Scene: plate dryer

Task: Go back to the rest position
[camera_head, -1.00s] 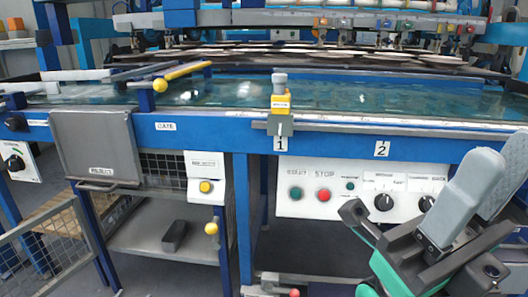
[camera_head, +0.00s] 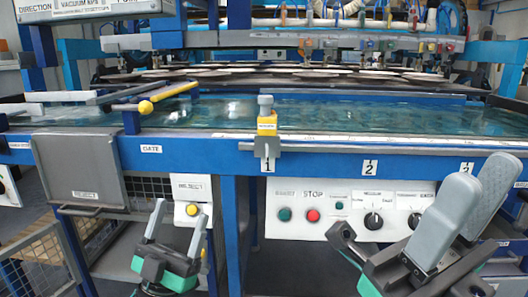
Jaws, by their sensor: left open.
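My right gripper (camera_head: 486,172) is at the lower right, in front of the control panel. Its grey fingers point up and to the right, with a gap between them and nothing held. The plate dryer (camera_head: 330,155) has a blue frame across the view.
The control panel (camera_head: 327,228) has a green button (camera_head: 284,214), a red stop button (camera_head: 313,215) and black knobs (camera_head: 373,221). A grey reject cover (camera_head: 78,172) and a wire mesh guard (camera_head: 35,262) are at the left.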

